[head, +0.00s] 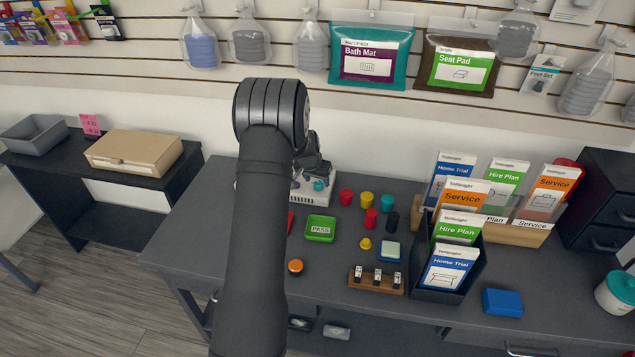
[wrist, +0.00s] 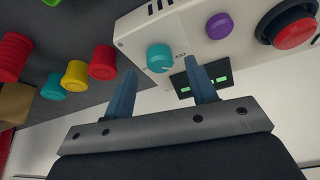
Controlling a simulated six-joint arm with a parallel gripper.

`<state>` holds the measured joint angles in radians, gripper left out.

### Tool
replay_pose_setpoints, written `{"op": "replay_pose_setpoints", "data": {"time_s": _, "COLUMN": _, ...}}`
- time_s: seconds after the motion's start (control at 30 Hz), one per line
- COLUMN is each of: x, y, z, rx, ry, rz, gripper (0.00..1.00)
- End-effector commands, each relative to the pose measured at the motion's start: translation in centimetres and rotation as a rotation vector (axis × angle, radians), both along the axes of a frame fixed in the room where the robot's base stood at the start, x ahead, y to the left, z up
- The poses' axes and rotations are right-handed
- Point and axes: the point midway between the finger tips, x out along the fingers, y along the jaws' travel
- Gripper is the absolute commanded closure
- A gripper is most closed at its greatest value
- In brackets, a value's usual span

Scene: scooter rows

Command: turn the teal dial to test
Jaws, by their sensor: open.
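The teal dial (wrist: 160,57) is a round knob on the front of a white control box (wrist: 140,42) in the wrist view. Small dark lettering beside it is too blurred to read for certain. In the head view the teal dial (head: 319,185) shows small below my gripper, and my arm hides much of the box (head: 312,197). My gripper (wrist: 160,80) is open and empty. Its two fingers point at the box, with the dial just beyond and between the fingertips. I cannot tell whether either finger touches it.
The box also bears a purple knob (wrist: 220,26), a large red button (wrist: 291,28) and a small display with green marks (wrist: 203,82). Red, yellow and teal pegs (head: 367,199) stand on the table to the right. A green PASS tray (head: 320,229) lies in front.

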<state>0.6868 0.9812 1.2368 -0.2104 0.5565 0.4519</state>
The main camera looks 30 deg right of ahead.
Motion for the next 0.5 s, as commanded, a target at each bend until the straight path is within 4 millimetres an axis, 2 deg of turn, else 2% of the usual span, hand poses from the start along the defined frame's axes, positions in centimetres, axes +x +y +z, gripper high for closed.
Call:
{"op": "replay_pose_setpoints", "data": {"time_s": 0.2, "x": 0.4, "y": -0.6, "z": -1.8, "rx": 0.000, "ry": 0.000, "rz": 0.000, "gripper": 0.48}}
{"op": "replay_pose_setpoints", "data": {"time_s": 0.5, "x": 0.5, "y": -0.8, "z": -2.1, "rx": -0.001, "ry": -0.001, "rz": 0.000, "gripper": 0.48}}
